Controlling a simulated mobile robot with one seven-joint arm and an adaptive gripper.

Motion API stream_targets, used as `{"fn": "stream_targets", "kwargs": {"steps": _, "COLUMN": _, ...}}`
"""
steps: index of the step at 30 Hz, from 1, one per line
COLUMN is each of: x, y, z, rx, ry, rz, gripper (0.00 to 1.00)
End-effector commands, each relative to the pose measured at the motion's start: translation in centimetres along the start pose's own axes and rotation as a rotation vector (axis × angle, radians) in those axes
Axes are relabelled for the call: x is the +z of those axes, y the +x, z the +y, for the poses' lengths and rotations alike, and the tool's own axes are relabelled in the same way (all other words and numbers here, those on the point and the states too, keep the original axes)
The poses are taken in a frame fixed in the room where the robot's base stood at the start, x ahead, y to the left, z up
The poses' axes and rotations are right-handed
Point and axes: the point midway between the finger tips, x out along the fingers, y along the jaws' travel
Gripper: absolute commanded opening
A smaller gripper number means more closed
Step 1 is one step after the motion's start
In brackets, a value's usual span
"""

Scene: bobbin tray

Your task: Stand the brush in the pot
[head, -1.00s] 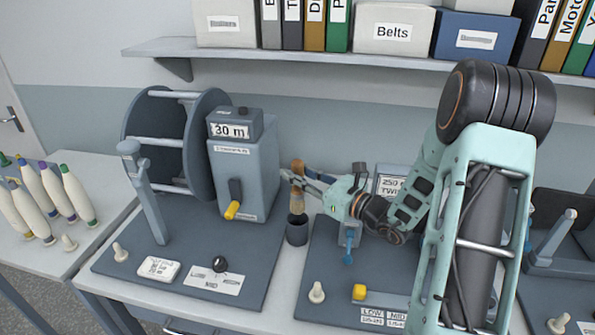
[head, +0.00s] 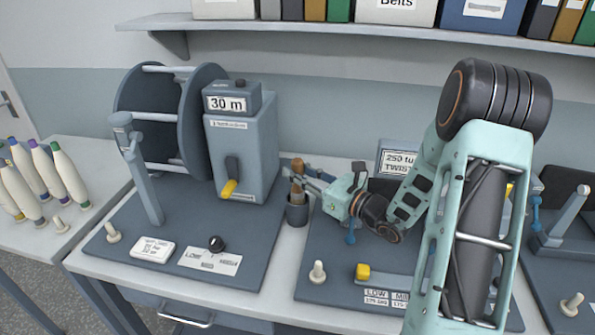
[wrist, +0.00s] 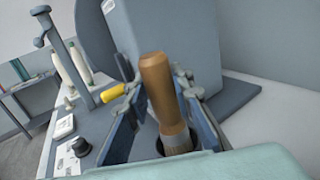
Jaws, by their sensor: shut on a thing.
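The brush (head: 298,166) has a brown wooden handle and is held roughly upright, handle end up. The dark grey pot (head: 297,214) stands on the bench between the two machine bases. My gripper (head: 298,181) is shut on the brush just above the pot's rim. The brush's lower end reaches down into the pot mouth, and its tip is hidden. In the wrist view the brush handle (wrist: 158,85) stands between my two fingers, with the dark pot opening (wrist: 186,143) around its lower part.
The winder with a large reel and grey "30 m" box (head: 241,155) stands close left of the pot. A second machine base (head: 335,270) with a yellow-knobbed lever lies to the right. Several bobbins (head: 45,172) stand on the left table. A shelf (head: 350,31) runs above.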

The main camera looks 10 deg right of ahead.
Motion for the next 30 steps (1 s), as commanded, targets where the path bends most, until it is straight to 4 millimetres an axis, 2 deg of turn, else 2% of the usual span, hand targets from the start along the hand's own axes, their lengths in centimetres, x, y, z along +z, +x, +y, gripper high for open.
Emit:
{"fn": "stream_targets", "kwargs": {"steps": 7, "x": 0.0, "y": 0.0, "z": 0.0, "rx": 0.0, "ry": 0.0, "rz": -0.001, "gripper": 0.0}}
{"fn": "stream_targets", "kwargs": {"steps": 8, "x": 0.0, "y": 0.0, "z": 0.0, "rx": 0.0, "ry": 0.0, "rz": -0.001, "gripper": 0.24}}
{"fn": "stream_targets", "kwargs": {"steps": 13, "x": 0.0, "y": 0.0, "z": 0.0, "rx": 0.0, "ry": 0.0, "rz": 0.0, "gripper": 0.42}}
{"fn": "stream_targets", "kwargs": {"steps": 23, "x": 0.0, "y": -0.4, "z": -0.1, "rx": -0.001, "ry": 0.0, "rz": 0.001, "gripper": 0.42}}
{"fn": "stream_targets", "kwargs": {"steps": 26, "x": -0.1, "y": -1.5, "z": -0.1, "rx": -0.003, "ry": 0.0, "rz": 0.002, "gripper": 0.42}}
{"fn": "stream_targets", "kwargs": {"steps": 30, "x": 0.0, "y": -4.3, "z": -0.2, "rx": -0.005, "ry": 0.0, "rz": 0.002, "gripper": 0.42}}
